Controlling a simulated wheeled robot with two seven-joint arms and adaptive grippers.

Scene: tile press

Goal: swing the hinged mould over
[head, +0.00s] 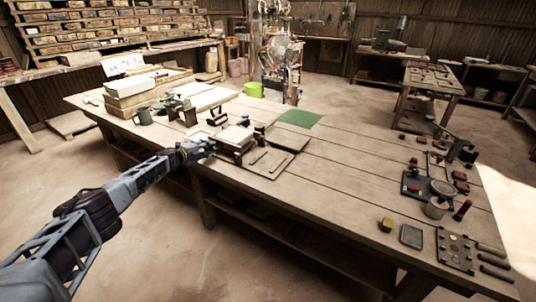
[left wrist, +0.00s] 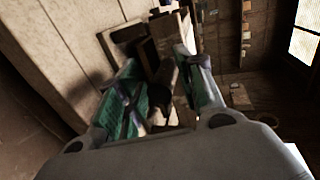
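The hinged mould (head: 233,137) sits near the front edge of the long wooden table, left of the middle. It looks like a pale block or plate in a dark frame, with flat wooden boards (head: 268,163) beside it on the right. My left gripper (head: 205,149) reaches in from the left, close to the mould's left side. In the left wrist view its green-padded fingers (left wrist: 165,97) are apart, with a dark handle-like part (left wrist: 167,72) between them. I see no clear contact with it. The mould's hinge is too small to make out. My right gripper is out of view.
The table's middle is clear. Small tools, a tin (head: 436,208) and a dark plate (head: 455,250) occupy the right end.

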